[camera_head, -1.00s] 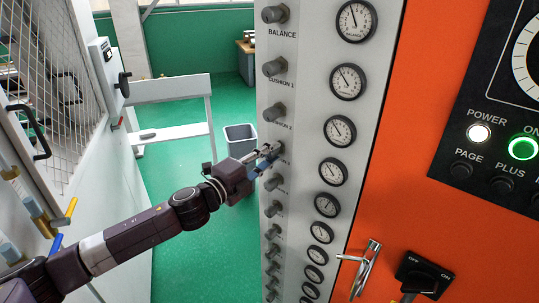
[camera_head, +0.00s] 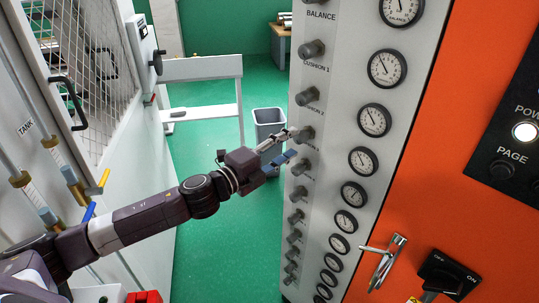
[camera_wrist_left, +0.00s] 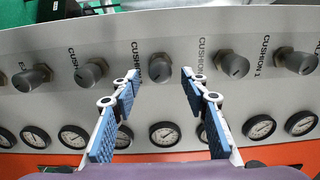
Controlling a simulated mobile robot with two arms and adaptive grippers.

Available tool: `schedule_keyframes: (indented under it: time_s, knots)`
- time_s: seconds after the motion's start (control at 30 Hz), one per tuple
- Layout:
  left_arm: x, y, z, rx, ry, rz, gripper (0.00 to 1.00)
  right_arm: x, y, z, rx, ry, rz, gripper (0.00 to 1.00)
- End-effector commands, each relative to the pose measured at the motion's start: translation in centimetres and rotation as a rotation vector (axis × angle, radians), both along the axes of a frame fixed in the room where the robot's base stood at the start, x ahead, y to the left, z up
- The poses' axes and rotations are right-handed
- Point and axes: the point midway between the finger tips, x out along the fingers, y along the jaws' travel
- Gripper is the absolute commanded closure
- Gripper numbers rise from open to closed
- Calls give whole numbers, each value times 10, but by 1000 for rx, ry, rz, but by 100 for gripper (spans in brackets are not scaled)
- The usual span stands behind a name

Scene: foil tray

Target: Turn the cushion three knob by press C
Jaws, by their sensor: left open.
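The cushion three knob (camera_head: 306,133) is a grey round knob on the pale panel column, below the knob by the CUSHION 2 label. In the left wrist view this knob (camera_wrist_left: 160,68) lies centred between the fingertips, and its label is partly hidden by a finger. My left gripper (camera_head: 287,145) is open, its blue-padded fingers pointing at the panel. In the wrist view the open gripper (camera_wrist_left: 160,77) has one finger on each side of the knob, with a visible gap to it; I cannot tell the depth. My right gripper is not in view.
Neighbouring knobs stand close by: cushion 2 (camera_head: 307,96) above and another (camera_head: 300,166) below. A row of dial gauges (camera_head: 374,119) runs beside them. A metal handle (camera_head: 388,262) and an ON/OFF switch (camera_head: 440,272) sit on the orange panel. A grey bin (camera_head: 268,123) stands behind.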

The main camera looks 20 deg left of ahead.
Motion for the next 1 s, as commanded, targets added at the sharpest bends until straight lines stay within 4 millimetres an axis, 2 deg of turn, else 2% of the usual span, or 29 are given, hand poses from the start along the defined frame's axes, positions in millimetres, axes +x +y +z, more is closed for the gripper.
schedule_keyframes:
  time_s: [0.1,0.5,0.73,1.0]
  knots:
    - [-17,6,-1,4,3,-2,59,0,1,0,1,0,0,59]
    - [-55,23,-1,0,1,0,59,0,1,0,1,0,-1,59]
    - [-65,28,1,1,-2,0,59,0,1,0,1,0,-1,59]
    - [-67,29,1,2,-2,0,59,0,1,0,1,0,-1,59]
